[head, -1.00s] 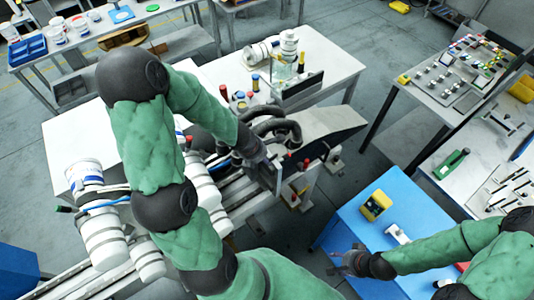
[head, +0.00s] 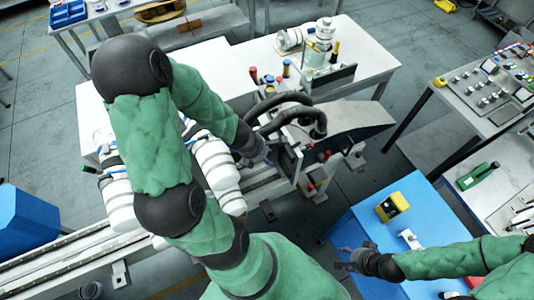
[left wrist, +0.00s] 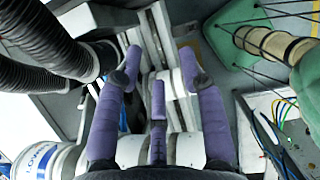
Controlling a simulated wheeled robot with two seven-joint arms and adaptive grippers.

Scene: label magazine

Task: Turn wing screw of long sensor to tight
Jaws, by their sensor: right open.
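The label machine (head: 345,122) stands in the middle of the head view, with small red knobs (head: 311,187) on its near side. I cannot single out the long sensor or its wing screw. My left gripper (head: 262,150) is at the machine, partly hidden by its own wrist. In the left wrist view its purple fingers (left wrist: 160,60) are spread apart in front of pale metal bars (left wrist: 157,30), with nothing visibly held. My right gripper (head: 352,260) is open and empty over the near left edge of the blue table (head: 430,210).
Black hoses (head: 290,103) arch beside my left gripper; they also show in the left wrist view (left wrist: 50,42). White cylinders (head: 215,172) lie close by. A yellow device (head: 391,207) sits on the blue table. A white table (head: 375,60) stands behind; floor is free between the tables.

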